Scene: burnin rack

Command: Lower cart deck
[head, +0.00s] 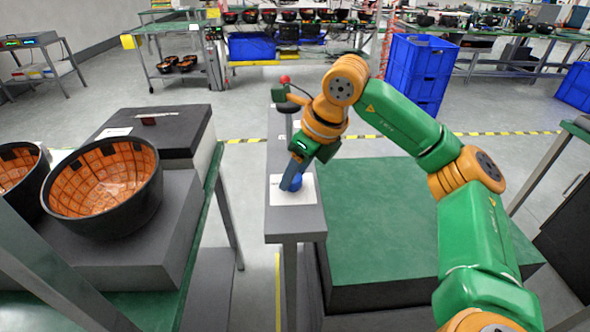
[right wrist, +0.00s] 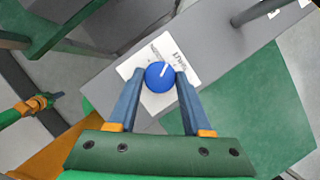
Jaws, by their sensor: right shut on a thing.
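A blue round knob (right wrist: 160,76) with a white pointer line sits on a white printed label (right wrist: 135,70) on the grey beam (head: 282,222). In the head view the knob (head: 296,184) is partly hidden by my right gripper (head: 291,181). The right gripper's fingers (right wrist: 158,90) are shut on the knob from both sides. The cart's green deck (head: 385,215) lies just right of the beam, on a dark block-like base. What looks like my left gripper (right wrist: 50,100) shows small at the left of the right wrist view; its fingers are too small to read.
On the left, a green table holds grey blocks (head: 150,235) with black bowls lined in orange (head: 105,180). A red-topped fitting (head: 285,82) stands at the beam's far end. Blue crates (head: 418,70) are stacked behind the deck.

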